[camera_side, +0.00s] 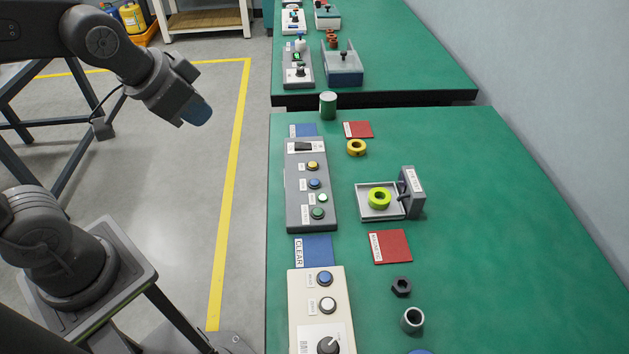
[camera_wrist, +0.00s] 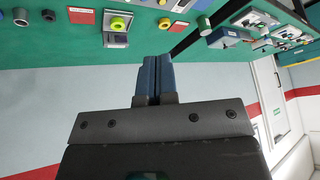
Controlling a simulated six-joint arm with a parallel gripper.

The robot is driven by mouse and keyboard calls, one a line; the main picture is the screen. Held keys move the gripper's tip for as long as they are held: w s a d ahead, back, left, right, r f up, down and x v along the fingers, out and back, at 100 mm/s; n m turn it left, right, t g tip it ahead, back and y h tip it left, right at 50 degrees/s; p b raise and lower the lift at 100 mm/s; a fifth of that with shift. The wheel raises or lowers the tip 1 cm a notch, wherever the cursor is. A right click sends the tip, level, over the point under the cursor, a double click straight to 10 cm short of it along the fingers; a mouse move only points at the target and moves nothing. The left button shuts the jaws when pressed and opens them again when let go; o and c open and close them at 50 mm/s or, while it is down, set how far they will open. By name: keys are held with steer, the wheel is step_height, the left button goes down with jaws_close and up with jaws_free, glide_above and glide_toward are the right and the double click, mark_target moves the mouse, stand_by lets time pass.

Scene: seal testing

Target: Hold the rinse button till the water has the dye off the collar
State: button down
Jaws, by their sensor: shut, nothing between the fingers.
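A yellow-green collar (camera_side: 380,198) lies in a shallow grey tray (camera_side: 367,213) with an upright labelled block (camera_side: 411,192) at its right. The collar also shows at the top of the wrist view (camera_wrist: 118,23). I see no water flowing. My gripper (camera_side: 197,112) is shut and empty, over the floor left of the bench. Its blue fingers (camera_wrist: 154,78) touch each other.
A yellow ring (camera_side: 356,147) and a green can (camera_side: 328,105) stand behind the tray. A cream control box (camera_side: 306,310), a black nut (camera_side: 401,287) and a grey ring (camera_side: 412,320) are nearer. Red and blue pads lie about. The bench's right side is clear.

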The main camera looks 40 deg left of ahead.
steer(key=w+d+f+m+t, duration=0.1)
steer(key=w+f+m, duration=0.15)
steer(key=w, duration=0.35)
steer(key=w+d+f+m, duration=0.2)
steer(key=w+f, duration=0.2)
steer(key=w, duration=0.2)
steer(key=m+t+h, duration=0.1)
steer(key=m+t, duration=0.1)
steer(key=m, duration=0.2)
glide_above(315, 184)
step_height(315, 184, down, 9)
steer(key=shift+r, duration=0.15)
steer(key=shift+f, duration=4.4)
steer(key=shift+f, duration=0.1)
steer(key=shift+f, duration=0.3)
steer(key=shift+f, duration=0.4)
